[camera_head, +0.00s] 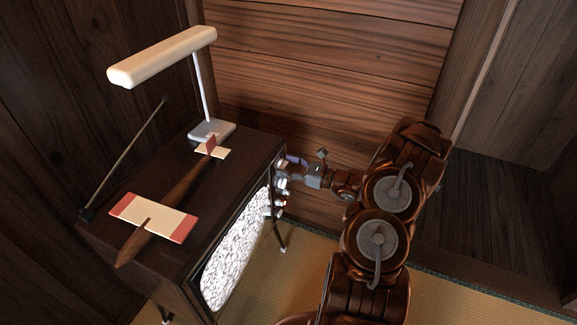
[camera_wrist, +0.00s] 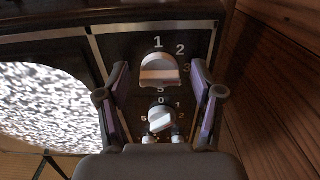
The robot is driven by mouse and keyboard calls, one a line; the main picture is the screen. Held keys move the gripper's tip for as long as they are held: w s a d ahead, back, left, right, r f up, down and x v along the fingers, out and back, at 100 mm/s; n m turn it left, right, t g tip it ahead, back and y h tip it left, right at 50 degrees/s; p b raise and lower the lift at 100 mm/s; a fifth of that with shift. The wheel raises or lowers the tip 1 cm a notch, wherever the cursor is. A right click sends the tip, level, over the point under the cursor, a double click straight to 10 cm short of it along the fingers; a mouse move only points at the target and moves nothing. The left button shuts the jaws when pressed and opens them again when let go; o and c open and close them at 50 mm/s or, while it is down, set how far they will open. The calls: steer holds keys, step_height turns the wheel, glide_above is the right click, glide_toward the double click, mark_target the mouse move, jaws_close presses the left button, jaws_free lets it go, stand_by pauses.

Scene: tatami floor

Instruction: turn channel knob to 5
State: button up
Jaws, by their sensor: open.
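The television (camera_head: 150,180) stands at the left with a static-filled screen (camera_head: 238,250), which also shows in the wrist view (camera_wrist: 45,105). The numbers left of the upper knob are hidden or unseen.
A toy plane (camera_head: 150,218), a white lamp (camera_head: 212,130) and an antenna (camera_head: 125,160) are on the television's top. Wooden walls (camera_head: 330,70) stand close behind and to the right. Tatami floor (camera_head: 285,290) shows below.

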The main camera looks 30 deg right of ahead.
steer(key=c, duration=1.1)
steer(key=shift+c, duration=0.2)
steer(key=shift+r+m+p, duration=0.15)
steer(key=shift+m+p, duration=0.15)
steer(key=shift+p, duration=0.2)
steer(key=shift+d+r+m+p, duration=0.1)
steer(key=shift+m+p, duration=0.9)
steer(key=shift+p, duration=0.1)
steer(key=m+p, duration=0.3)
steer(key=m, duration=0.2)
steer(key=shift+w+d, duration=0.1)
steer(key=m, duration=0.4)
steer(key=m+p, duration=0.1)
steer(key=shift+f+m, duration=0.3)
steer(key=shift+m, duration=0.1)
steer(key=shift+f+m, duration=0.15)
steer(key=shift+m, duration=2.05)
steer(key=shift+d, duration=0.1)
